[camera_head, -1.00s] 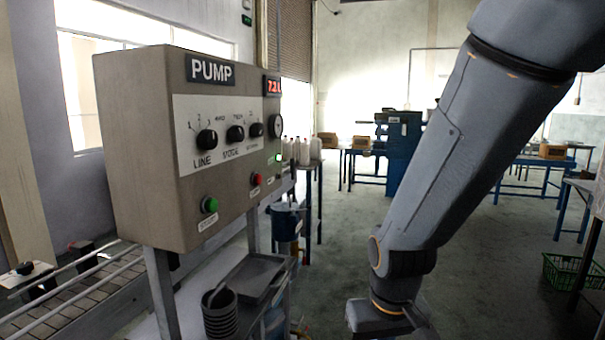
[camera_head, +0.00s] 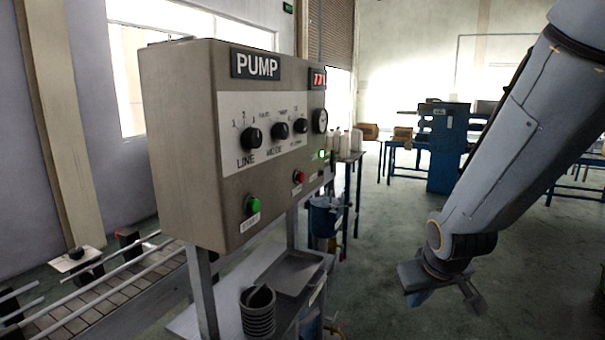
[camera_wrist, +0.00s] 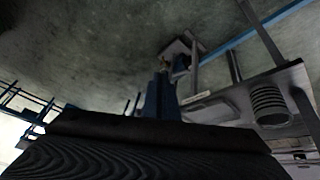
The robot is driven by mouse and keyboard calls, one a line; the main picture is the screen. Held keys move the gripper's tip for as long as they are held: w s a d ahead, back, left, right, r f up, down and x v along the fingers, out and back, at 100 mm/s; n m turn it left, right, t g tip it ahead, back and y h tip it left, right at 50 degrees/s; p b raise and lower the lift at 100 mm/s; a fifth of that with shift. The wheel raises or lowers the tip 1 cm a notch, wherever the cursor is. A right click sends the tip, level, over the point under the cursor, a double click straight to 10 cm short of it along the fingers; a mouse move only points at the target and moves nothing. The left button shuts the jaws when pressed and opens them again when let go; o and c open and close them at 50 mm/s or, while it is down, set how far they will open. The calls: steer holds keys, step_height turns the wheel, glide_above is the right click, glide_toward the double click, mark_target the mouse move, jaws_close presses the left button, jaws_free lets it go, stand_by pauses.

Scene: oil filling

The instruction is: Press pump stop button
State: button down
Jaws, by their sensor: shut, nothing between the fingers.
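The grey pump panel (camera_head: 200,130) stands left of centre in the head view, marked PUMP. On its lower front are a red button (camera_head: 299,177), a green button (camera_head: 253,204) to its left, and a small lit green lamp (camera_head: 322,154) to its right. The button labels are too small to read. My gripper (camera_head: 440,288) hangs low, right of the panel, clear of it and of the buttons. It is shut and empty. A dark ribbed shape (camera_wrist: 130,155) fills the bottom of the wrist view. The panel's buttons are not visible there.
A blue bucket (camera_head: 322,218) stands behind. Floor between panel and gripper is open.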

mark_target(301, 177)
steer(key=w+a+r+n+t+y+p, duration=0.2)
steer(key=w+a+r+n+t+y, duration=0.1)
steer(key=w+a+r, duration=0.4)
steer(key=w+a+r+n+t+y+p, duration=0.2)
steer(key=w+a+r+n+t+y, duration=0.1)
steer(key=w+a+r, duration=0.4)
steer(key=w+r+n+t, duration=0.1)
steer(key=w+r+n, duration=0.1)
steer(key=r, duration=0.3)
steer(key=shift+w+r+y, duration=0.2)
steer(key=shift+w+y, duration=0.1)
steer(key=shift+w, duration=0.3)
steer(key=shift+a, duration=0.15)
steer(key=w+a+b, duration=0.3)
steer(key=a, duration=0.5)
steer(key=shift+a, duration=0.15)
stand_by(0.5)
steer(key=shift+w+a, duration=0.1)
steer(key=shift+a, duration=0.15)
